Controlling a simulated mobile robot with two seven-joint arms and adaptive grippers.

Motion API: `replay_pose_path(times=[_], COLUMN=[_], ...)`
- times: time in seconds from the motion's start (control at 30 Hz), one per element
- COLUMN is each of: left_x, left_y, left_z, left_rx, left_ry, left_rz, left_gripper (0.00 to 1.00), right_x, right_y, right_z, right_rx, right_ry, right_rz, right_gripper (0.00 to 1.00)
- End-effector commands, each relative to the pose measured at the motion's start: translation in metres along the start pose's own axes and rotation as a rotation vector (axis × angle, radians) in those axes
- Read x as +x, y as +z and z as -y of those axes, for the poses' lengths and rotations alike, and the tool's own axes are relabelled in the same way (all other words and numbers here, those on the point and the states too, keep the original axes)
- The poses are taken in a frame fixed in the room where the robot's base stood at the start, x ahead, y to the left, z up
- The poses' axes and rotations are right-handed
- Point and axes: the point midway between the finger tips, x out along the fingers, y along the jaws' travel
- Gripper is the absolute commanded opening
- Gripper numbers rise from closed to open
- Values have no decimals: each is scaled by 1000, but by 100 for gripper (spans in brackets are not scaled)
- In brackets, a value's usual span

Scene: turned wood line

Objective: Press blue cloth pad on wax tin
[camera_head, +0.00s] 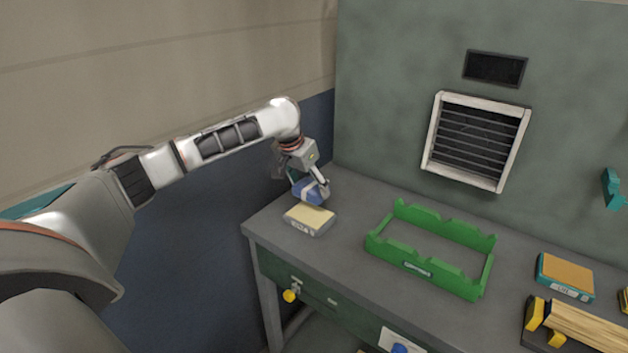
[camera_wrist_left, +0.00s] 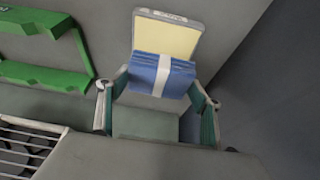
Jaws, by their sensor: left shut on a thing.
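My left gripper (camera_head: 309,180) is shut on the blue cloth pad (camera_head: 310,192), which has a pale band around it. In the left wrist view the pad (camera_wrist_left: 161,77) sits between the two fingers (camera_wrist_left: 160,95). The wax tin (camera_head: 309,220) is a low box with a pale yellow top, on the bench near its left end. The tin (camera_wrist_left: 165,38) shows just beyond the pad in the left wrist view, partly covered by it. The pad is above the tin's back edge; I cannot tell whether they touch. My right gripper is not in view.
A green notched frame (camera_head: 430,250) stands on the grey bench (camera_head: 345,245) right of the tin. A teal box with an orange top (camera_head: 565,277) and wooden pieces (camera_head: 580,325) lie farther right. A wall with a vent (camera_head: 477,140) rises behind.

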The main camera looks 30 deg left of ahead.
Motion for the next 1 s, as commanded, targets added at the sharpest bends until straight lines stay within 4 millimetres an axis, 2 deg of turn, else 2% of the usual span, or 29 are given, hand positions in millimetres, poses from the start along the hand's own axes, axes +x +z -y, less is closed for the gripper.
replay_pose_path(times=[0.1, 0.37, 0.5, 0.73, 1.0], left_x=[9, 34, 45, 52, 52], left_y=[4, 15, 19, 22, 22], left_z=[0, 0, 0, 0, 0], left_rx=[0, 0, 1, 0, 0], left_ry=[0, -1, -1, 0, 0], left_rz=[3, 2, -1, -1, 0], left_gripper=[47, 47, 47, 47, 47], right_x=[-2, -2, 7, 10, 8], right_y=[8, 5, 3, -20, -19], right_z=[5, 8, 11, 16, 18], right_rx=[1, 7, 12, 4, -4], right_ry=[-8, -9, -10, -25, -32], right_rz=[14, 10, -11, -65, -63], right_gripper=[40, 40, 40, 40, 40])
